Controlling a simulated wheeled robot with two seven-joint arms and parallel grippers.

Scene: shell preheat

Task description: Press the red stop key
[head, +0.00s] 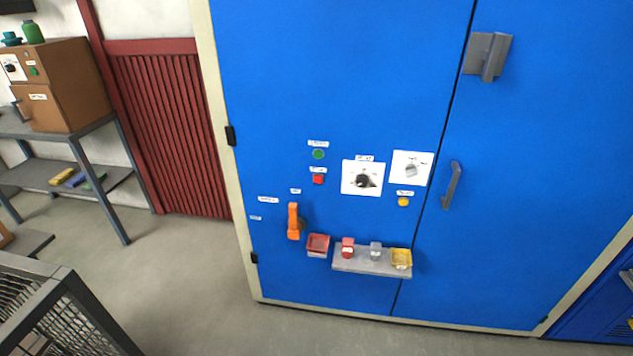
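Neither of my grippers shows in the head view.
An orange lever (293,222), a red bin (318,244) and a grey shelf (365,262) stick out below the key. A yellow button (403,202) and grey handle (452,186) are to the right. A mesh cart (60,318) stands front left; floor before the cabinet is clear.

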